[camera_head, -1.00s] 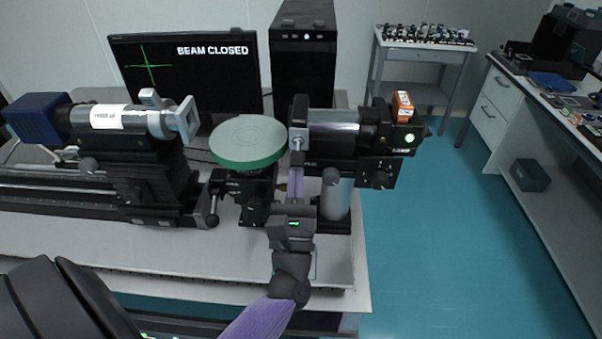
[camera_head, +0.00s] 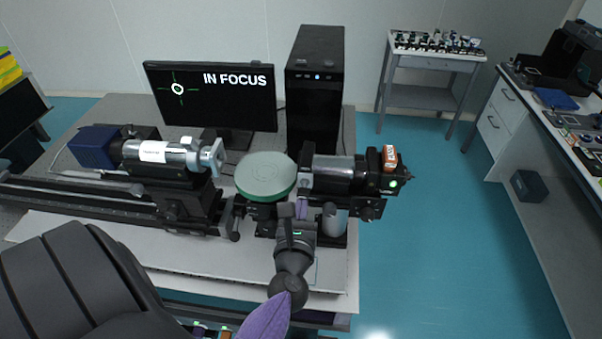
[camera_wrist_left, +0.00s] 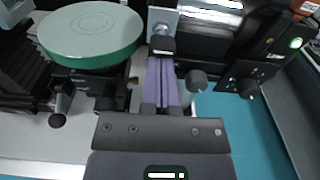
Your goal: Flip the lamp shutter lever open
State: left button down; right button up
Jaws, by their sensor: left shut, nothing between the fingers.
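The lamp (camera_head: 335,174) is a dark barrel with a silvery section, an orange-labelled block and a green light, mounted at the right end of the bench. At its left end, the wrist view shows a pale metal plate (camera_wrist_left: 160,20) and a black knob (camera_wrist_left: 162,46), seemingly the shutter lever. My left gripper (camera_head: 301,203) is in front of and below this end. In the wrist view its purple fingers (camera_wrist_left: 161,66) are together and empty, with tips just below the knob; contact cannot be told. The monitor (camera_head: 215,110) reads "IN FOCUS" beside a white ring on green cross lines.
A round green-rimmed disc (camera_head: 265,177) stands just left of the lamp. A silver and blue camera unit (camera_head: 155,153) sits on a rail further left. A black tower (camera_head: 315,85) stands behind. Blue floor (camera_head: 430,240) is clear on the right.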

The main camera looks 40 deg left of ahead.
notch_tip(320, 180, up, 10)
jog(key=p, duration=0.9)
jog(key=shift+d, duration=0.25)
